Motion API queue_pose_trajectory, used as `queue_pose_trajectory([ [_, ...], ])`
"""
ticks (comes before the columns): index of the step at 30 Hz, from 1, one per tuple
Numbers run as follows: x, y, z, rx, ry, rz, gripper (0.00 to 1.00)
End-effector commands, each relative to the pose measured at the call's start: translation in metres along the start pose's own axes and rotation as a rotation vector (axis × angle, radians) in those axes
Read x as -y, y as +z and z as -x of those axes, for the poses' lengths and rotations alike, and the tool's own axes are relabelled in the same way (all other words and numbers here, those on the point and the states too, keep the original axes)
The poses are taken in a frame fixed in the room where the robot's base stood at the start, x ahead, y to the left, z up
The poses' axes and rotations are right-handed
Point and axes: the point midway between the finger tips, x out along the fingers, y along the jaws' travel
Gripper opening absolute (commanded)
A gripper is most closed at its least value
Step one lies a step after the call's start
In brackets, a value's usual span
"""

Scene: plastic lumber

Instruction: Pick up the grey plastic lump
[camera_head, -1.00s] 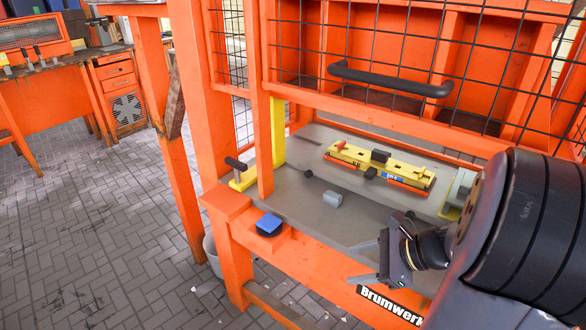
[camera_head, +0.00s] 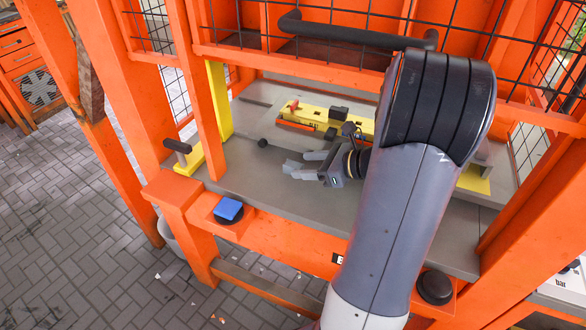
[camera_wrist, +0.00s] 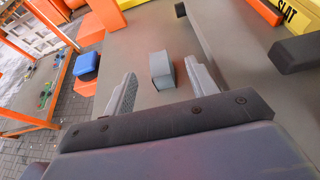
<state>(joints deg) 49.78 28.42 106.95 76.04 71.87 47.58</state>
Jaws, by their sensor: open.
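The grey plastic lump (camera_wrist: 161,70) is a small block with a curved side, lying on the grey bench top (camera_wrist: 150,38). In the wrist view it sits between the fingertips of my gripper (camera_wrist: 160,69), with bench showing on both sides of it. My gripper is open, and neither finger appears to touch the lump. In the head view my gripper (camera_head: 301,166) is low over the bench, and the lump (camera_head: 290,166) shows at its fingertips, partly hard to tell from the grey fingers.
A yellow fixture (camera_head: 358,120) with dark blocks lies behind my gripper. A small black knob (camera_head: 262,143) stands to its left. An orange post (camera_head: 207,95) and a black bar handle (camera_head: 355,30) frame the opening. A blue button (camera_head: 228,209) is on the front ledge.

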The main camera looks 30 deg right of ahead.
Motion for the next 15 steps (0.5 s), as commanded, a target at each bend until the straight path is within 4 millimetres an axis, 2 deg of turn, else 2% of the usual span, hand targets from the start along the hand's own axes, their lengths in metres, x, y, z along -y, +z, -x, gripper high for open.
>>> queue_pose_trajectory([
  [3,-0.001,-0.002,-0.020,0.000,0.006,0.001,0.55],
  [7,-0.001,-0.001,-0.037,0.000,0.004,0.001,0.55],
  [15,0.000,-0.001,-0.044,0.000,0.001,0.001,0.55],
])
